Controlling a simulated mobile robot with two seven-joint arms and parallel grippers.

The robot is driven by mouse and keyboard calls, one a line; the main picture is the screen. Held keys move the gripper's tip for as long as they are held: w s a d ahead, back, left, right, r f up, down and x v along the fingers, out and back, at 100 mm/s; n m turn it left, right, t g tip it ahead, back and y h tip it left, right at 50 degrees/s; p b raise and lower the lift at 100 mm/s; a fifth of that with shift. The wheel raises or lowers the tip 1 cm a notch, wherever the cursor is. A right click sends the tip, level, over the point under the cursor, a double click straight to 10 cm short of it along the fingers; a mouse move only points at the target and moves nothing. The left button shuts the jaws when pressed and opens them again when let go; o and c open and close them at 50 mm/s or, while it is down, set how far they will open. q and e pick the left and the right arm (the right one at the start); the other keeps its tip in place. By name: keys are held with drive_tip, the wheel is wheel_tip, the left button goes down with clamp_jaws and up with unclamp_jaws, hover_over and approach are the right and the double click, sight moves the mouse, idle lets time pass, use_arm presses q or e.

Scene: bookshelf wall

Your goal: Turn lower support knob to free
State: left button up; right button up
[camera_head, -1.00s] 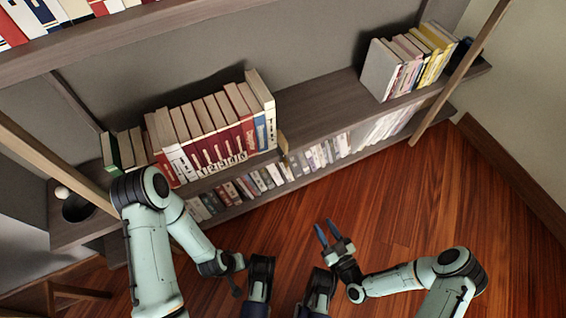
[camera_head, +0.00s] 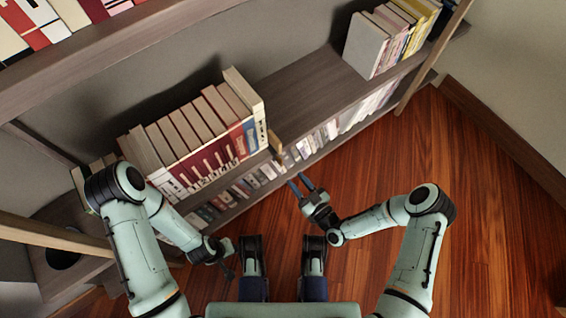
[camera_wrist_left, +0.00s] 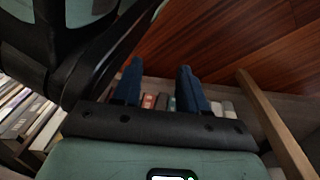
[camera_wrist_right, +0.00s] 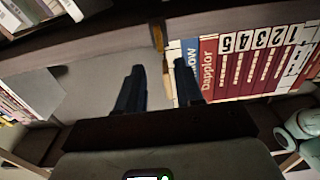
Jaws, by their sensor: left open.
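A small tan wooden piece (camera_head: 276,145) stands at the front edge of the lower shelf, beside the right end of the book row; it looks like the support knob, but its setting is too small to tell. It also shows in the right wrist view (camera_wrist_right: 158,38), beyond the gap between the fingers. My right gripper (camera_head: 299,182) is open and empty, just below and right of the piece, apart from it. My left gripper (camera_head: 228,268) hangs low near my base; its open, empty fingers show in the left wrist view (camera_wrist_left: 160,70).
Red and white numbered books (camera_head: 205,140) stand left of the tan piece. More books (camera_head: 385,35) stand at the shelf's right end, with bare shelf (camera_head: 310,95) between. A slanted wooden post (camera_head: 430,60) crosses the right end. The floor (camera_head: 400,150) is clear.

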sight(282, 163)
use_arm(q)
drive_tip(key=shift+g, duration=0.8)
drive_tip(key=s+f, duration=0.1)
drive_tip(key=s+b, duration=0.1)
drive_tip(key=s, duration=0.1)
drive_tip(key=s+f+b, duration=0.1)
drive_tip(key=shift+s+a+f, duration=0.15)
drive_tip(key=shift+a+f, duration=0.15)
use_arm(e)
drive_tip(key=x, duration=0.8)
drive_tip(key=shift+w+a, duration=0.1)
drive_tip(key=shift+w, duration=0.05)
clamp_jaws()
